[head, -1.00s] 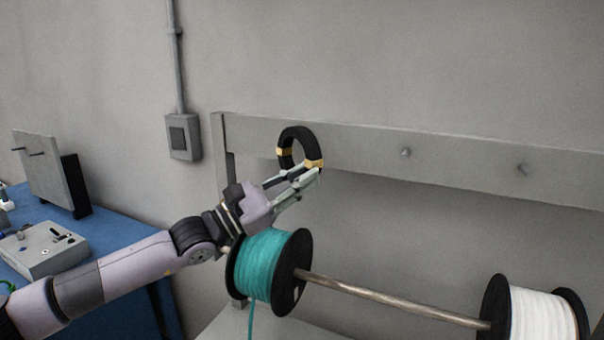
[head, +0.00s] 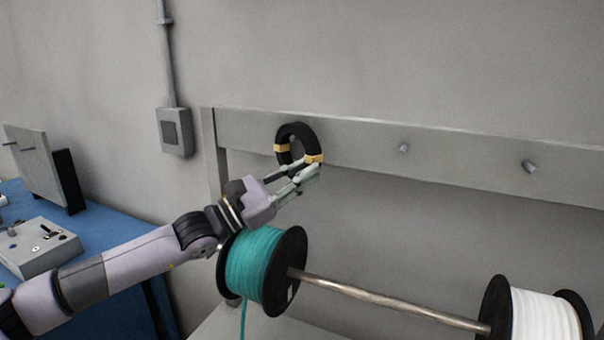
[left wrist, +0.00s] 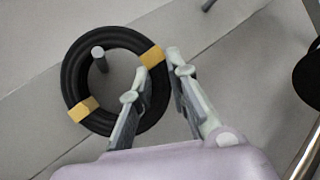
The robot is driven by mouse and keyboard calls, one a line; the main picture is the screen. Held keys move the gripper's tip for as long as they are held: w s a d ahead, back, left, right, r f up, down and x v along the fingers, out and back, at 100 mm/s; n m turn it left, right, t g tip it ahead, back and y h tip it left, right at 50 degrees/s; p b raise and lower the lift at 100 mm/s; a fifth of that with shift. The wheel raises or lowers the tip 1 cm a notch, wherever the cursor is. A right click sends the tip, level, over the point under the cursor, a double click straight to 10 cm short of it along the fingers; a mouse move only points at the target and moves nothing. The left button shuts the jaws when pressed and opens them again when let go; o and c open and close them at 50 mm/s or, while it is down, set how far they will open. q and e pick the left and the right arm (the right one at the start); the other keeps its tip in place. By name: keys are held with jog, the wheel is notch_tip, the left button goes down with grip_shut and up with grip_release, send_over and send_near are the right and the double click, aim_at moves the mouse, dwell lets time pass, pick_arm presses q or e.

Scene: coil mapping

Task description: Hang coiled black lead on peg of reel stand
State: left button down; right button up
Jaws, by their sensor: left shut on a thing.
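The coiled black lead (head: 297,129) is a ring with yellow bands, in front of the left part of the grey rail of the reel stand (head: 355,146). My left gripper (head: 309,168) is shut on the ring's lower right side, near a yellow band. In the left wrist view the coil (left wrist: 72,76) faces the camera, with the fingers (left wrist: 166,64) at its right side. A grey peg (left wrist: 99,57) shows inside the ring's opening there. I cannot tell how far the peg reaches through the ring. My right gripper is not in view.
Two bare pegs stick out of the rail, a middle one (head: 403,148) and a right one (head: 529,167). Below are a teal spool (head: 254,265) and a white spool (head: 540,318) on a metal rod (head: 390,299). A blue bench (head: 112,238) stands left.

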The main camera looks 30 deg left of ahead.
pick_arm(q)
jog(key=shift+f, duration=0.2)
jog(key=c, duration=1.4)
grip_release()
jog(key=shift+w, duration=0.1)
jog(key=shift+c, duration=0.2)
jog(key=shift+r, duration=0.1)
jog(key=v, duration=1.2)
